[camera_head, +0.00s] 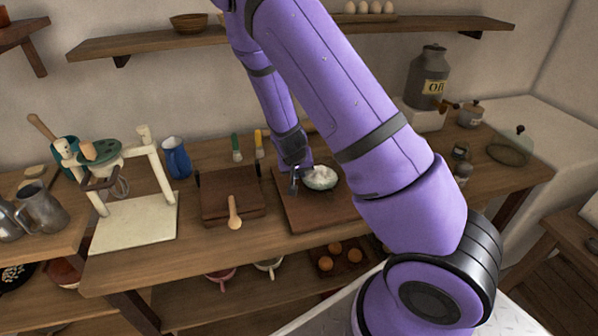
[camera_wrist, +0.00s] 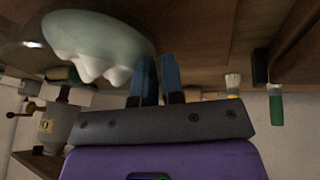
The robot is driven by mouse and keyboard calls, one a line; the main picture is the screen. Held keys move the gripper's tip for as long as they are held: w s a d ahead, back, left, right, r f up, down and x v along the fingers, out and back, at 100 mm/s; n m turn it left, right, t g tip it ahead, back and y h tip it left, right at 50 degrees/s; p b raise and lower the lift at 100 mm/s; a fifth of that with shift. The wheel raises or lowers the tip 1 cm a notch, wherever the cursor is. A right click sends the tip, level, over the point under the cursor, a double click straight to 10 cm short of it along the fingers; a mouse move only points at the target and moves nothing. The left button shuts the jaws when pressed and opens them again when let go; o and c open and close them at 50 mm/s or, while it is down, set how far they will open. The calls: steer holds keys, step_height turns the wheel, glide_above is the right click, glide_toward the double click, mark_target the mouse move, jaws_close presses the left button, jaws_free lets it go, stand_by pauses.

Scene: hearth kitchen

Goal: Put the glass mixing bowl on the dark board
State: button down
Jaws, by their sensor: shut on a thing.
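The glass mixing bowl (camera_head: 321,180), pale and clear with white stuff in it, is over the dark board (camera_head: 301,216) on the wooden counter. Whether its base touches the board I cannot tell. My gripper (camera_head: 295,178) is at the bowl's left side, shut on its rim. The wrist view is upside down; there the bowl (camera_wrist: 95,42) fills the upper left beside the blue fingers of my gripper (camera_wrist: 157,75). My arm crosses the head view and hides part of the counter to the right of the board.
Green (camera_head: 236,148) and yellow (camera_head: 259,145) brushes are behind. A blue jug (camera_head: 177,158) and a white-framed stand mixer (camera_head: 130,195) are further left. A shelf (camera_head: 300,33) runs above.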

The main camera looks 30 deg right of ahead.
steer(key=shift+f, duration=0.15)
steer(key=c, duration=1.2)
jaws_free()
steer(key=shift+c, duration=0.2)
steer(key=s+a+r+n+y, duration=0.1)
steer(key=s+a+r+y, duration=0.2)
steer(key=r, duration=0.7)
steer(key=s+a+r, duration=0.3)
steer(key=s+r, duration=0.2)
steer(key=r, duration=0.6)
steer(key=s+a+r+n+t, duration=0.1)
steer(key=s+r+n, duration=0.1)
steer(key=s+r, duration=0.7)
steer(key=s+a+r+n+t, duration=0.1)
steer(key=s+r+n, duration=0.1)
steer(key=s+r, duration=0.7)
steer(key=s, duration=0.2)
steer(key=shift+s+a+y, duration=0.3)
steer(key=shift+s+y, duration=0.05)
steer(key=shift+y, duration=0.05)
